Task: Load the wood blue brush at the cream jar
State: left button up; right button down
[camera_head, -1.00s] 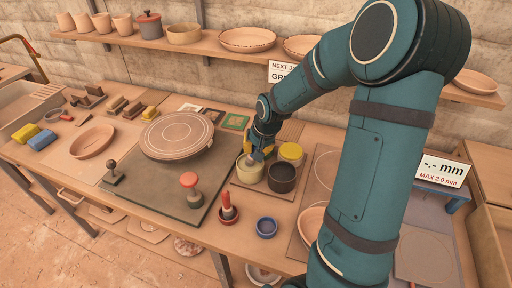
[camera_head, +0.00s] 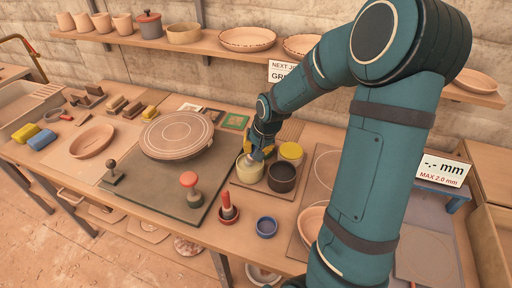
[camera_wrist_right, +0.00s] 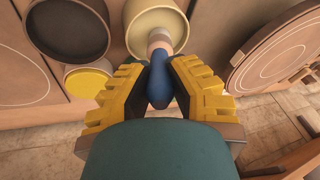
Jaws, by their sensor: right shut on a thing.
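My right gripper (camera_head: 261,149) is over the cream jar (camera_head: 249,170), its arm coming in from the right. In the right wrist view the yellow-padded fingers (camera_wrist_right: 159,82) are shut on the blue handle of the brush (camera_wrist_right: 159,88). The brush's paler end points into the open mouth of the cream jar (camera_wrist_right: 157,24). I cannot tell whether its bristles, hidden inside or behind the rim, touch the jar's contents. My left gripper is not in view.
A dark jar (camera_head: 281,178) and a yellow jar (camera_head: 291,153) stand close beside the cream jar. A small blue bowl (camera_head: 266,227) and a red-handled tool (camera_head: 228,207) are in front. A round wheel plate (camera_head: 176,134) lies to the left.

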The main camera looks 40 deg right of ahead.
dwell(0.3)
jog(key=shift+r+p, duration=2.55)
jog(key=shift+r, duration=0.95)
